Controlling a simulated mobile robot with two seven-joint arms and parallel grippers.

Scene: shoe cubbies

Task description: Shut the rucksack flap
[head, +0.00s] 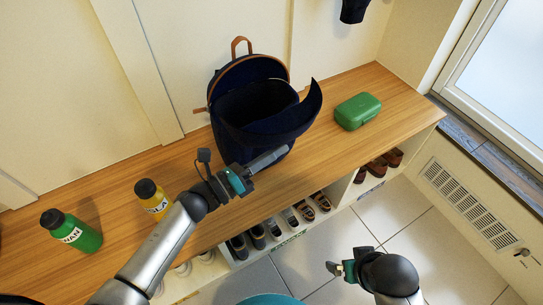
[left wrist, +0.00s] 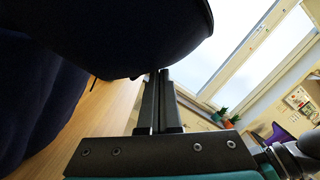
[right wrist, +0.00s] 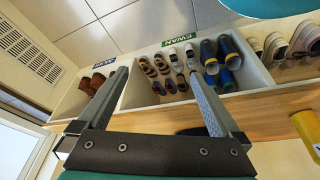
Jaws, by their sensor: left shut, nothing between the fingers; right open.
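The navy rucksack (head: 228,143) with brown trim stands upright on the wooden bench top, its dark opening showing. Its flap (head: 305,112) is open, sticking out over the front and curling up at the right end. In the left wrist view the dark flap (left wrist: 130,32) hangs over the fingers, and the rucksack body (left wrist: 30,95) fills the left side. My left gripper (head: 284,150) is shut and empty, just in front of the rucksack and below the flap; I cannot tell whether it touches. My right gripper (head: 336,268) is open and empty, low in front of the bench.
A green box (head: 357,111) lies right of the rucksack on the bench (head: 400,95). A yellow bottle (head: 152,198) and a green bottle (head: 72,231) stand to the left. Cubbies with shoes (right wrist: 180,68) are below the bench top. The floor in front is clear.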

